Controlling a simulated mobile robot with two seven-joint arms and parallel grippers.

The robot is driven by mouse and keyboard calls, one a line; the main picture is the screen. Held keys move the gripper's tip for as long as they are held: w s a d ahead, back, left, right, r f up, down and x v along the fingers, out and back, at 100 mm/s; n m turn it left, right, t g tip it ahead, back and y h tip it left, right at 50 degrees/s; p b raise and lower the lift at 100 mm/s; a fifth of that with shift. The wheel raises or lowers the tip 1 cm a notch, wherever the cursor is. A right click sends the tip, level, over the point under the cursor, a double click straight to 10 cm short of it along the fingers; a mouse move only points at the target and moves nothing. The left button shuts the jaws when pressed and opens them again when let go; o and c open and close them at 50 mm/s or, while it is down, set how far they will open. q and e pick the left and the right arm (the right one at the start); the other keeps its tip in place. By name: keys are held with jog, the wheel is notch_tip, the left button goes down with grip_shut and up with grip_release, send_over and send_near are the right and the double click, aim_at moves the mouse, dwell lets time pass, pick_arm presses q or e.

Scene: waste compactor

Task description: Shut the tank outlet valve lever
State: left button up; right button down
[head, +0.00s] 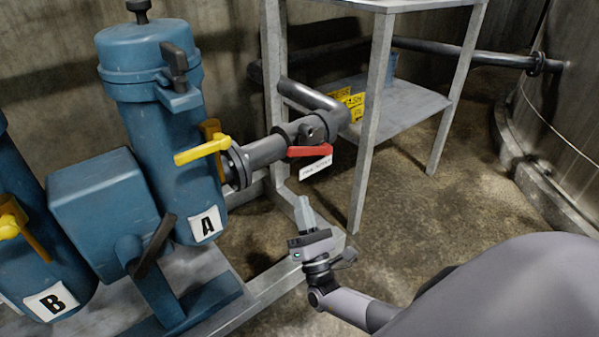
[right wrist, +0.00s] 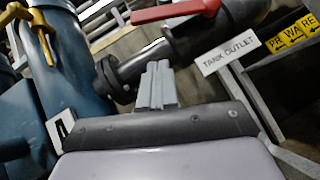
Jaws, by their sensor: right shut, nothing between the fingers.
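The tank outlet valve has a red lever (head: 310,151) on a dark pipe right of filter housing A. The lever lies roughly along the pipe. A white tag (head: 315,168) hangs below it and reads TANK OUTLET in the right wrist view (right wrist: 222,55). The red lever also shows at the top of the right wrist view (right wrist: 175,11). My right gripper (head: 303,208) is below the lever, pointing up, apart from it. Its fingers (right wrist: 157,84) are together and empty. My left gripper is not in view.
Blue filter housings A (head: 165,120) and B (head: 50,260) stand at the left, with yellow levers (head: 203,150). A grey metal frame (head: 372,120) with a shelf rises behind the valve. A large tank (head: 565,100) is at the right. The floor between is clear.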

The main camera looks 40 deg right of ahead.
aim_at(309, 150)
jog(key=w+d+r, duration=0.2)
jog(key=w+r, duration=0.1)
jog(key=r, duration=0.4)
jog(key=shift+w+d, duration=0.2)
jog(key=shift+w, duration=0.15)
